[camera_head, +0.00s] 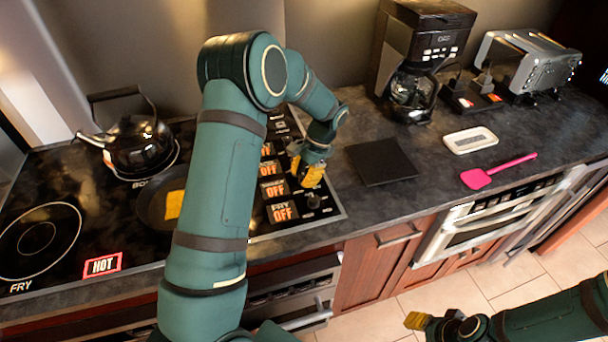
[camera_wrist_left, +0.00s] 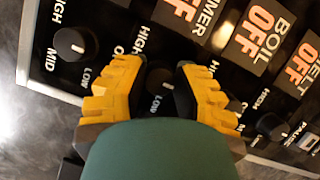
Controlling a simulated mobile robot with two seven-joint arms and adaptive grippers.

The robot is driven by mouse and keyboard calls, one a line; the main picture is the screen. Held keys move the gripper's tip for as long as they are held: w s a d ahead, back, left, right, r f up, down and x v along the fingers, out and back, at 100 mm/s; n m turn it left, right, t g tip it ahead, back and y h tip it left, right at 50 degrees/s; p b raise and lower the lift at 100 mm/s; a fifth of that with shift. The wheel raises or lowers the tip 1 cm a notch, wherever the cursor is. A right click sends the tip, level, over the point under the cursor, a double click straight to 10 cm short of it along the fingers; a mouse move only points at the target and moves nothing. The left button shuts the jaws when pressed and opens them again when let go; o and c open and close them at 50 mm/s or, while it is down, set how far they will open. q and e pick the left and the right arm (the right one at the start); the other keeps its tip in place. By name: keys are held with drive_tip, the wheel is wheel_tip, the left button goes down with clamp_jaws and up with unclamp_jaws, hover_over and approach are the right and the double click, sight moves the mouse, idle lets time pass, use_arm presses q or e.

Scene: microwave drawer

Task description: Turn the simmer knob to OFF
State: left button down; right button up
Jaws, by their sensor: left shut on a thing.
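The black simmer knob (camera_wrist_left: 160,84) sits between the yellow fingertips of my left gripper (camera_wrist_left: 160,90) in the left wrist view, and the fingers are shut on it. In the head view my left gripper (camera_head: 308,170) is over the control panel (camera_head: 332,212) and hides this knob. The lit simmer display (camera_wrist_left: 182,10) is partly cut off but shows red OFF letters. The fry knob (camera_wrist_left: 75,43) and boil knob (camera_wrist_left: 271,126) stand to either side. My right gripper (camera_head: 418,321) is low over the floor, away from the counter; its opening is unclear.
A kettle (camera_head: 138,145) and a pan (camera_head: 153,208) stand on the stovetop at left. Right of the panel are a dark square plate (camera_head: 382,162), a pink spatula (camera_head: 478,179), a white dish (camera_head: 470,140), a coffee maker (camera_head: 415,50) and a toaster (camera_head: 530,62).

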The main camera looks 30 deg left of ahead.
use_arm(q)
drive_tip(key=shift+s+f, duration=0.1)
drive_tip(key=c, duration=0.7)
unclamp_jaws()
drive_tip(key=v, duration=1.2)
